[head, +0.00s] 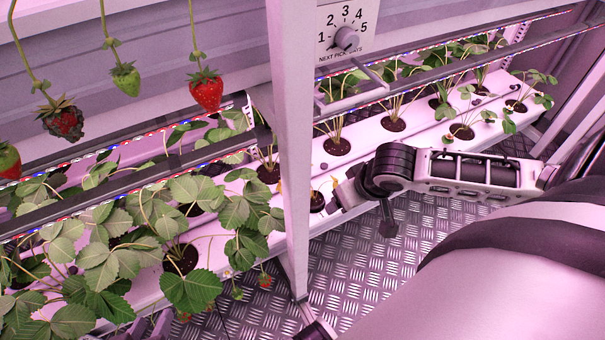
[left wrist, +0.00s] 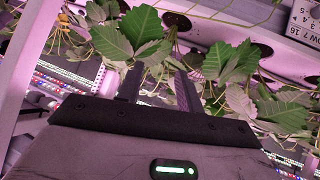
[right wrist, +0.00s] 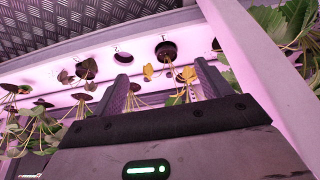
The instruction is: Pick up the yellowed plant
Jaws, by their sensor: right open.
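The yellowed plant (right wrist: 148,72) shows small yellow leaves in the right wrist view, between and just beyond the fingers of my right gripper (right wrist: 162,85). That gripper is open; whether a finger touches the plant is unclear. In the head view the plant's dark pot (head: 317,201) sits in the white channel behind the post, and my right gripper (head: 347,192) is close beside it. My left gripper (head: 135,328) is at the bottom left edge of the head view, low by the leafy plants. In the left wrist view its fingers (left wrist: 158,88) are apart, with green leaves around them.
A white post (head: 292,150) stands between the leafy plants and the channel (head: 365,143) of potted green plants. An empty hole (right wrist: 123,58) lies beside the yellowed plant. Strawberries (head: 206,91) hang at the upper left. A dial panel (head: 345,30) is above. Patterned metal floor (head: 350,260) is clear.

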